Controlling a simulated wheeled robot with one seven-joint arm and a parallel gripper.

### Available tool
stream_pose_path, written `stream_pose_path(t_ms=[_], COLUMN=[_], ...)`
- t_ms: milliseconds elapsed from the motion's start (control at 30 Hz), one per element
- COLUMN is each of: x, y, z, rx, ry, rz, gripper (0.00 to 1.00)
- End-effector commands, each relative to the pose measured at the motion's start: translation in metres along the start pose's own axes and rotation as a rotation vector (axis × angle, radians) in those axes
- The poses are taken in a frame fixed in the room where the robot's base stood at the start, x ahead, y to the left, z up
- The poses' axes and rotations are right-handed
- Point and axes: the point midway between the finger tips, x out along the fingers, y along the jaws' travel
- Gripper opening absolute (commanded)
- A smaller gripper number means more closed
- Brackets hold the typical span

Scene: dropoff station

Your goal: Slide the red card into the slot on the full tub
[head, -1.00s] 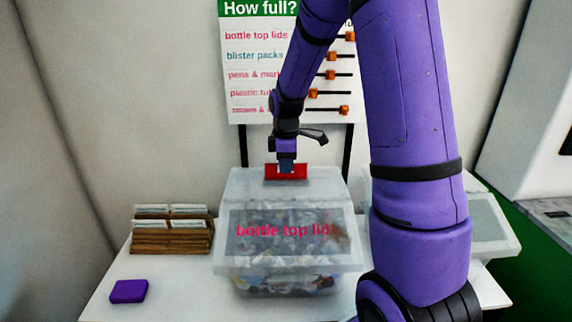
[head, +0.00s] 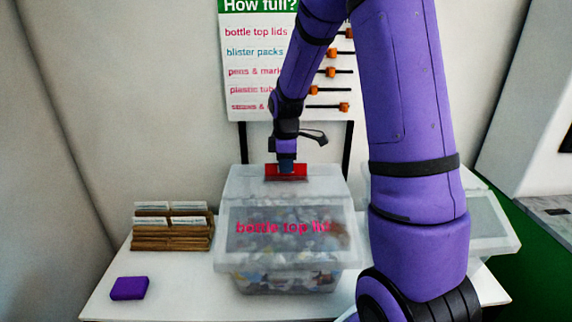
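The tub (head: 288,268) is clear plastic, labelled "bottle top lids", and filled with coloured lids. It stands on the white table with its lid on. The red card (head: 299,170) is upright at the top back of the tub. My gripper (head: 287,167) points down over the tub's top with its fingers on the card, shut on it. The card's lower edge meets the tub's top in this view; I cannot tell whether it is inside the slot. The slot itself is hidden behind the card.
A brown card file (head: 172,238) stands left of the tub, with a purple block (head: 129,288) in front of it. Another clear tub (head: 488,228) stands at the right, partly behind my arm. A "How full?" board (head: 250,90) with orange sliders stands behind.

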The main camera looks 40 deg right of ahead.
Motion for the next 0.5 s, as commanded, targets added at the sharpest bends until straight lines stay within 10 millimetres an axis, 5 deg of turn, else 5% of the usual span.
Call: stream_pose_path(t_ms=[33,167,500], x=[0.0007,0.0004,-0.0027], y=[-0.0001,0.0,0.0002], z=[0.0001,0.0,-0.0001], rx=[0.0,0.0,0.0], ry=[0.0,0.0,0.0], rz=[0.0,0.0,0.001], gripper=[0.0,0.34,0.34])
